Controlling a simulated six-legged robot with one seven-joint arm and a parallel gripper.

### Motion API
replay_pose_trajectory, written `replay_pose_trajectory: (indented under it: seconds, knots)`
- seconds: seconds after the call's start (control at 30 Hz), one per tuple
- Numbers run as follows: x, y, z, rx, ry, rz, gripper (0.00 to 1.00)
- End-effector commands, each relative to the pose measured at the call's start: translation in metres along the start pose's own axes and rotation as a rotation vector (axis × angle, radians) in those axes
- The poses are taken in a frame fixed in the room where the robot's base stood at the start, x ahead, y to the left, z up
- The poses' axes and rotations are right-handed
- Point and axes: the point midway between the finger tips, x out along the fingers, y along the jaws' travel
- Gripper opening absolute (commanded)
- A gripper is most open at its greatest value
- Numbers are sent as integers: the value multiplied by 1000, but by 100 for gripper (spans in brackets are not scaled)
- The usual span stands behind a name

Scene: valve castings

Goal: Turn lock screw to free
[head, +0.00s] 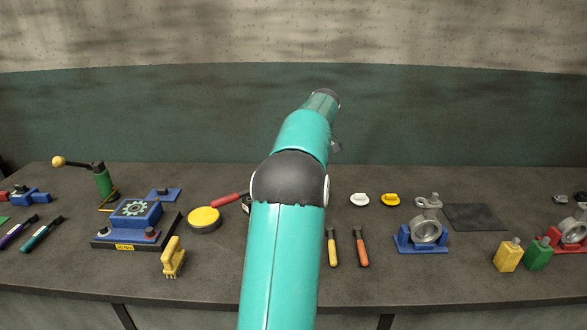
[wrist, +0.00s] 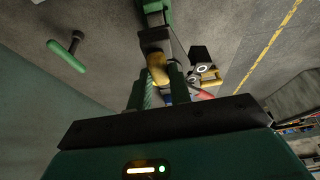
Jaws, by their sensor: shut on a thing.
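In the wrist view my gripper (wrist: 160,82) has its two fingers on either side of a yellow-orange piece (wrist: 157,69), shut on it. A dark block and a green part lie just beyond this piece. I cannot tell for sure whether the held piece is the lock screw; its lower part is hidden by the gripper body. In the head view my arm covers the middle of the bench and my gripper cannot be made out. Two valve castings show there: one on a blue base (head: 427,234) and one on a red base (head: 572,234), partly cut off.
A green-handled tool (wrist: 66,57) lies left of the gripper in the wrist view. On the bench (head: 215,277) are a blue gear fixture (head: 137,212), a yellow round tin (head: 204,220), a yellow brush (head: 173,257), a dark mat (head: 474,217), and yellow (head: 508,256) and green (head: 538,254) bottles.

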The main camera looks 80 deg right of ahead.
Motion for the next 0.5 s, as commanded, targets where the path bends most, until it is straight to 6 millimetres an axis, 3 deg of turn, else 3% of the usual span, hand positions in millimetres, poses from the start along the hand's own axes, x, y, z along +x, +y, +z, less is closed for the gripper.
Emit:
replay_pose_trajectory:
  seconds: [0.47, 0.5]
  knots:
    - [4, -1, 3, -10, -1, -16, 0]
    - [4, -1, 2, -10, -1, -16, 28]
